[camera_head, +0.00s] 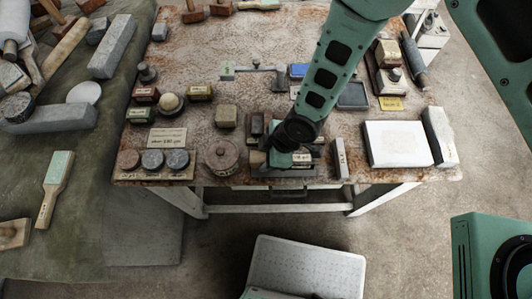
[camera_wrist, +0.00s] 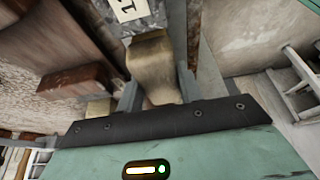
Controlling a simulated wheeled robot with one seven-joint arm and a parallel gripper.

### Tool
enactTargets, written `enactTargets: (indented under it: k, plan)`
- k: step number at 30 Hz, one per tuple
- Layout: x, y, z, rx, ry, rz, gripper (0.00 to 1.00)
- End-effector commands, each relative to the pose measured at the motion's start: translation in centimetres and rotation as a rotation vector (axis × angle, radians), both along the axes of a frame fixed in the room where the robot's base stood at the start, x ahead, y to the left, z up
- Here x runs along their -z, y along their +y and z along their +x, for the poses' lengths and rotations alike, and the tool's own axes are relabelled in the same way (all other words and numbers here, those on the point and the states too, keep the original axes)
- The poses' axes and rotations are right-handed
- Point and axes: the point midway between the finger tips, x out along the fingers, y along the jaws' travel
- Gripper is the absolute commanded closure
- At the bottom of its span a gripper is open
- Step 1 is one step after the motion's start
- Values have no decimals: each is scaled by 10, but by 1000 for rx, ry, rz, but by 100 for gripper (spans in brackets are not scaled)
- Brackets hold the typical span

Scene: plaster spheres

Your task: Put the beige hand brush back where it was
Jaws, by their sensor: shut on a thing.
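In the wrist view my gripper (camera_wrist: 158,92) is shut with a finger on either side of a beige wooden piece (camera_wrist: 152,62), which I take for the hand brush. Only its flared near part shows; the rest runs under or behind a grey piece with a white number tag (camera_wrist: 130,8). In the head view my gripper (camera_head: 284,160) is low over the front edge of the rusty worktable (camera_head: 225,50), and the arm and hand hide most of the held brush. I cannot tell whether the brush touches the table.
Around my gripper stand a round lidded tin (camera_head: 222,156) to the left and an upright grey block (camera_head: 339,158) to the right. A white slab (camera_head: 397,145) lies further right. A green-and-beige brush (camera_head: 54,188) lies on the left table. The floor in front holds a perforated grey platform (camera_head: 305,268).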

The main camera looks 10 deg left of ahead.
Motion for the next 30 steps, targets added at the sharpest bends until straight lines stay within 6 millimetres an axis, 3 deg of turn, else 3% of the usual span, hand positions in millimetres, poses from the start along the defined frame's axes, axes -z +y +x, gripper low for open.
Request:
enactTargets:
  k: [11,12,13,14,23,30]
  plan:
    - [5,0,0,0,-1,1,82]
    - [3,0,0,0,-1,1,53]
    - [3,0,0,0,-1,0,44]
    - [3,0,0,0,-1,0,42]
    - [1,0,0,0,-1,0,42]
    - [-20,-8,4,2,-3,4,42]
